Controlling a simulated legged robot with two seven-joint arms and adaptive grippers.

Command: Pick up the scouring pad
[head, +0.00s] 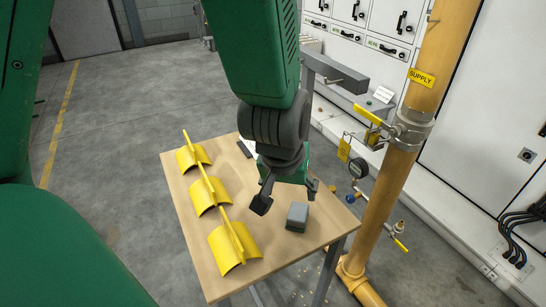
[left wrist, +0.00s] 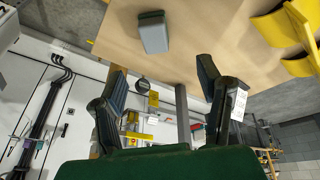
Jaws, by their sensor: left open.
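The scouring pad (head: 297,216), a small block with a grey face and a dark green layer, lies on the wooden table (head: 184,228) near its right edge. It also shows in the left wrist view (left wrist: 153,35), beyond the fingertips and between their lines. My left gripper (head: 287,195) is open and empty, above the table and close to the pad, with no visible contact. Its two spread fingers show in the left wrist view (left wrist: 160,78). My right gripper is not in view.
Three yellow curved pieces with upright fins (head: 234,247) stand in a row along the table's left side. A yellow supply pipe (head: 393,180) with a valve and a gauge (head: 359,168) rises just right of the table. White cabinets (head: 475,110) stand behind it.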

